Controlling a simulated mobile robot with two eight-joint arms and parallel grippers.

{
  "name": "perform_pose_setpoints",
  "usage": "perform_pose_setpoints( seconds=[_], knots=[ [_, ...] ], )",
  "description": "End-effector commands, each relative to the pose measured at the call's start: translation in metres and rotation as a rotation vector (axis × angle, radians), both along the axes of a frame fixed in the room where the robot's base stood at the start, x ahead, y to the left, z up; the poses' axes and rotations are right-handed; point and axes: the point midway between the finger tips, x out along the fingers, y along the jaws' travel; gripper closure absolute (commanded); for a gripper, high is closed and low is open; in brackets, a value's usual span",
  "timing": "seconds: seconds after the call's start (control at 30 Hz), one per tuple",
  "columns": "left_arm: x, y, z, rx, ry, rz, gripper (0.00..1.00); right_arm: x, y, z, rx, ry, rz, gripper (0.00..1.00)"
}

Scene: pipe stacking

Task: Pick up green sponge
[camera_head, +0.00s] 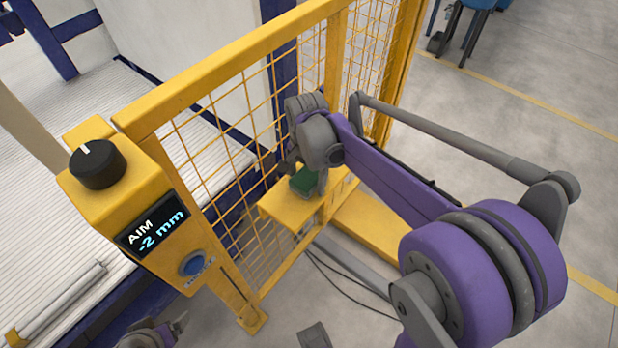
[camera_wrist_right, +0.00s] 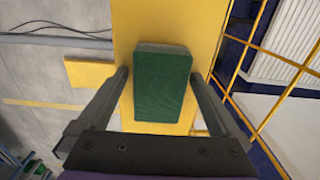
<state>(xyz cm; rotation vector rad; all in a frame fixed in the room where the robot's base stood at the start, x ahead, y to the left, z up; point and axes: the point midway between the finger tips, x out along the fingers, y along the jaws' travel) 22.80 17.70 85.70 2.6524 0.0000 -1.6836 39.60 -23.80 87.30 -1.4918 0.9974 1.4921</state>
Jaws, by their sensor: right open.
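The green sponge (camera_head: 303,184) lies on a yellow ledge (camera_head: 277,209) beside the mesh fence. In the right wrist view the sponge (camera_wrist_right: 163,88) is a dark green block with a paler edge at its far end. My right gripper (camera_head: 307,174) is open above the ledge. In the wrist view its two fingers (camera_wrist_right: 160,75) stand on either side of the sponge, with a gap on each side. I cannot tell how far above the sponge the fingertips are. My left gripper (camera_head: 178,324) shows partly at the bottom edge of the head view, far from the sponge.
A yellow mesh fence (camera_head: 235,125) stands close beside the ledge. A yellow control box (camera_head: 112,205) with a black knob (camera_head: 97,164), a display reading "AIM -2 mm" and a blue button (camera_head: 193,264) is at left. Black cables (camera_head: 345,292) run along the floor.

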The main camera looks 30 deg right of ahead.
Motion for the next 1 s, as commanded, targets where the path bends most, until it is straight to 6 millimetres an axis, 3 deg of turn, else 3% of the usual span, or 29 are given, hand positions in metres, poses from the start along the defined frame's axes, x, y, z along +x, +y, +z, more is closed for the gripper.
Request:
perform_pose_setpoints(
  seconds=[0.07,0.5,0.77,1.0],
  knots=[
    [0.0,0.0,0.0,0.0,0.0,0.0,0.08,0.0,0.0,0.0,0.0,0.0,0.0,0.0],
    [0.0,0.0,0.0,0.0,0.0,0.0,0.08,0.0,0.0,0.001,0.0,0.0,0.0,0.77],
    [0.0,0.0,0.0,0.0,0.0,0.0,0.08,0.0,0.0,0.003,0.0,0.0,0.0,0.79],
    [0.001,0.0,0.006,0.0,-0.002,0.0,0.08,0.0,0.0,0.041,0.0,0.0,0.0,0.79]
  ],
)
